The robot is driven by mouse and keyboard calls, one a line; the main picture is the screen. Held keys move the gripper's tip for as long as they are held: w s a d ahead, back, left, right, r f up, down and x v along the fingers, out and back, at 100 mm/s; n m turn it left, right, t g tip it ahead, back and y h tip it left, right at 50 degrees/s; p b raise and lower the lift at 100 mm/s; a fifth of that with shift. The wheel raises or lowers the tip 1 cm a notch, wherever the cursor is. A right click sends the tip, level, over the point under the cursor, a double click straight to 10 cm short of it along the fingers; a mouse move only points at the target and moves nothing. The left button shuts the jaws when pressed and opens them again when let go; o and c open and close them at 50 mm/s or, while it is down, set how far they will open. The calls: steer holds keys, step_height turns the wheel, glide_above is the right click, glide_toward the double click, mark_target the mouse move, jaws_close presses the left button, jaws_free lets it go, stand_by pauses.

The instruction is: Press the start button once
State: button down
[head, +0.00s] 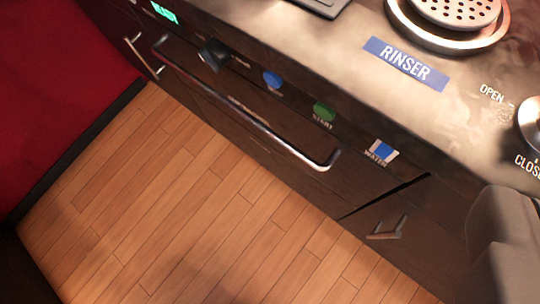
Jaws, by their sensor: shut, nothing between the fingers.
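The green start button (323,109) is on the dark front panel of the counter, with the word START under it. It stands above the right part of a long metal handle. My gripper (486,242) shows as grey fingers at the lower right edge, shut and empty. In the picture it is well to the right of and below the button, apart from it. Most of my gripper is cut off by the frame edge.
A blue button (272,80), a black knob (213,54), a green lit display (164,12) and a WATER switch (383,151) share the panel. The handle (245,108) sticks out below them. The counter top has a RINSER label (405,64). The wooden floor (190,210) is clear.

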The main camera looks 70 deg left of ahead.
mark_target(323, 113)
steer(key=s+a+f+n+g+b, duration=0.1)
steer(key=a+f, duration=0.4)
steer(key=f, duration=0.5)
steer(key=s+a+f+n+g+b, duration=0.1)
steer(key=s+a+f+n+b, duration=0.1)
steer(key=f, duration=0.8)
steer(key=s+a+b, duration=0.1)
steer(key=a+b, duration=0.1)
steer(key=a, duration=0.1)
steer(key=shift+s+a+f+y, duration=0.2)
steer(key=shift+a+y, duration=0.05)
steer(key=shift+y, duration=0.15)
steer(key=shift+w, duration=0.15)
steer(key=w+a+p, duration=0.2)
steer(key=w+p, duration=0.1)
steer(key=w, duration=0.5)
steer(key=shift+w, duration=0.15)
steer(key=shift+w+r+p, duration=0.15)
steer(key=shift+w+p, duration=0.1)
steer(key=shift+p, duration=0.25)
